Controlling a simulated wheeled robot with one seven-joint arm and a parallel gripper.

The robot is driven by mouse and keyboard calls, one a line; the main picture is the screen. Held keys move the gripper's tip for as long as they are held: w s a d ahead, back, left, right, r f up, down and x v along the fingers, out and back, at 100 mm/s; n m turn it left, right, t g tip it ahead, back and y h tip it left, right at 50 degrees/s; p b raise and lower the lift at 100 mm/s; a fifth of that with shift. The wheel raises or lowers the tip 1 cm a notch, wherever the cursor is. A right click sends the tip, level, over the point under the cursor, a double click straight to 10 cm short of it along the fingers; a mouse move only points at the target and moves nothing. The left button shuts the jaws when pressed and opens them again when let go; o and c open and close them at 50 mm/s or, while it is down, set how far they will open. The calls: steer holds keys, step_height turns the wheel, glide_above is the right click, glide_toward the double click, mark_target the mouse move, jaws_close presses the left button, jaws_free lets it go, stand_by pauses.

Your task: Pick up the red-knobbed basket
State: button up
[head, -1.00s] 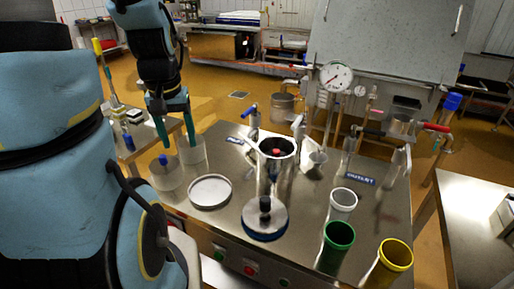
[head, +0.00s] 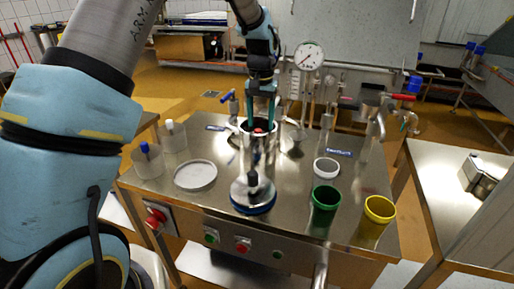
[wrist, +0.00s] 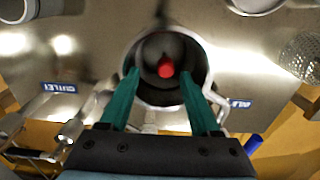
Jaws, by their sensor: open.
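The red knob (head: 259,130) of the basket shows inside the open mouth of a steel pot (head: 258,154) on the steel table. The basket's body is hidden inside the pot. In the wrist view the red knob (wrist: 166,67) lies near the middle of the pot's dark mouth. My gripper (head: 261,122) points down at the pot's mouth. Its teal fingers are open. In the wrist view its fingertips (wrist: 160,75) lie to either side of the knob, with gaps. I cannot tell how deep the tips are relative to the knob.
Baskets with a blue knob (head: 145,149) and a white knob (head: 170,127) stand at the table's left. A shallow round dish (head: 195,175), a dark-knobbed lid (head: 254,194), and white, green (head: 325,204) and yellow (head: 378,213) cups stand nearer. Taps and a gauge (head: 308,56) rise behind.

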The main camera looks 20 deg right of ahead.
mark_target(258, 130)
steer(key=shift+w+a+f+p, duration=0.15)
steer(key=shift+f+p, duration=0.55)
steer(key=shift+f, duration=0.9)
steer(key=shift+w+a+f+p, duration=0.15)
steer(key=shift+f+p, duration=0.5)
steer(key=shift+f, duration=0.95)
jaws_close()
steer(key=shift+r, duration=0.1)
